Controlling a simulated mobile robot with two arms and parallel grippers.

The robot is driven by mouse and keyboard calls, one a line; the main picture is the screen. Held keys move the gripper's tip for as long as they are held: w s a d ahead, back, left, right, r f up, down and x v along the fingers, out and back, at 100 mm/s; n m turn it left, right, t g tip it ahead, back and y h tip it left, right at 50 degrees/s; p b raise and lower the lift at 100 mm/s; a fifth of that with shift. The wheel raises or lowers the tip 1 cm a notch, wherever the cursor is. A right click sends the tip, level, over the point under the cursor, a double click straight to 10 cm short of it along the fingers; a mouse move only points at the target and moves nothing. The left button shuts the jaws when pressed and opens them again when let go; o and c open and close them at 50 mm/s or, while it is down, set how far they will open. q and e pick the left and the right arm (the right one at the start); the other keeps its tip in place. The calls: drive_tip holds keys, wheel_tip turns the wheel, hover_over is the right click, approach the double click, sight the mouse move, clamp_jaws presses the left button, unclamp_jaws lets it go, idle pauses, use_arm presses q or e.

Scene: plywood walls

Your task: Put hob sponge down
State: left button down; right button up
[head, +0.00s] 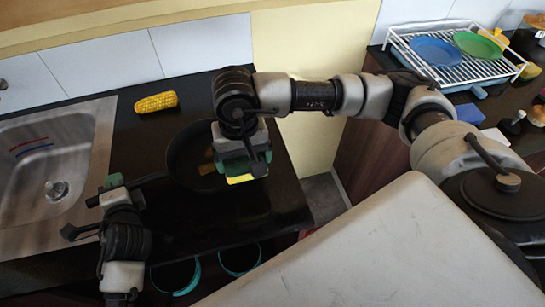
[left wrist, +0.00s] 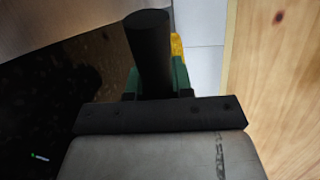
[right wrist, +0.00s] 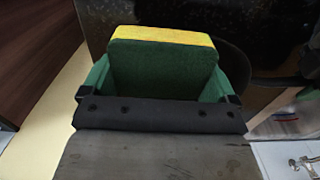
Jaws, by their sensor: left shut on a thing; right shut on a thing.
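The hob sponge, green with a yellow face, shows its yellow edge (head: 240,179) in the head view. It fills the right wrist view (right wrist: 163,62) between the green fingers. My right gripper (head: 242,168) is shut on it, over the right part of the dark pan (head: 183,160). I cannot tell whether the sponge touches anything below. My left gripper (head: 110,189) is shut on the pan's black handle (head: 150,181), left of the pan. The handle stands between the green fingers in the left wrist view (left wrist: 150,50). Part of the pan is hidden by my right arm.
A corn cob (head: 156,102) lies behind the pan on the black counter (head: 270,205). A steel sink (head: 55,150) is at the left. A white dish rack (head: 460,65) with blue and green plates stands at the far right. Brown pieces show in the pan.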

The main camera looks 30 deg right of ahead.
drive_tip(key=r, duration=0.1)
hover_over(273, 207)
wheel_tip(273, 207, down, 10)
drive_tip(key=shift+r, duration=0.1)
idle(0.3)
drive_tip(key=o, duration=0.6)
drive_tip(key=shift+c, duration=0.2)
wheel_tip(273, 207, up, 12)
drive_tip(key=shift+r, duration=0.15)
